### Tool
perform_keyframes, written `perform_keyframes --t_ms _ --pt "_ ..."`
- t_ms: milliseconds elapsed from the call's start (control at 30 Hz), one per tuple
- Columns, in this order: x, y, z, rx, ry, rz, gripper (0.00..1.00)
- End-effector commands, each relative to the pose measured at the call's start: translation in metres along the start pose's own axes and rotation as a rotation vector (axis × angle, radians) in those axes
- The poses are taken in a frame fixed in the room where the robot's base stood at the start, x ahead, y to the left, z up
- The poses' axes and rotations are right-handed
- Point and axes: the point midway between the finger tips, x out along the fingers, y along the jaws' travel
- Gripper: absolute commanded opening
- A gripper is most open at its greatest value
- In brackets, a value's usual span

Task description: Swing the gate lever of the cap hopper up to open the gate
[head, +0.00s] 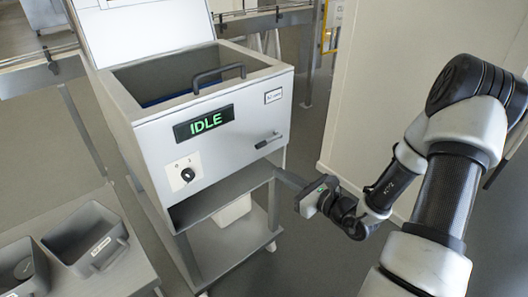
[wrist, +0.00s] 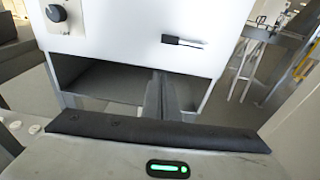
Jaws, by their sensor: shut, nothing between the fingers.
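The cap hopper (head: 160,150) is a pale grey box with an open top and a green IDLE display. The lever also shows in the wrist view (wrist: 183,41), above and beyond my gripper. My gripper (head: 309,201) is shut and empty, to the right of and below the lever, clear of it.
A black knob (head: 187,174) sits on the front at left. An open bay (head: 225,195) with a shelf lies under the front face, with a pale bin (head: 234,211) below. Grey bins (head: 88,240) stand on a bench at lower left. A pale wall (head: 385,90) rises behind my arm.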

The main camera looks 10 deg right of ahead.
Motion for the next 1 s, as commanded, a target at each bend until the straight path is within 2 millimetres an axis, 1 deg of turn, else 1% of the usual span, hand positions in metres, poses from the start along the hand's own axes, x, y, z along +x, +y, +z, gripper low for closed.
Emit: perform_keyframes --t_ms 33,133,400,533,667,1000 --pt "-0.002 -0.004 -0.003 0.015 0.001 -0.02 0.0" --pt "-0.002 -0.008 -0.006 0.024 0.002 -0.035 0.0" --pt "-0.002 -0.007 -0.006 0.022 0.002 -0.033 0.0" --pt "0.006 -0.007 -0.006 0.021 0.001 -0.031 0.0" --pt "0.025 -0.007 -0.007 0.02 0.001 -0.029 0.0" --pt "0.097 -0.009 -0.007 0.021 0.0 -0.029 0.0"
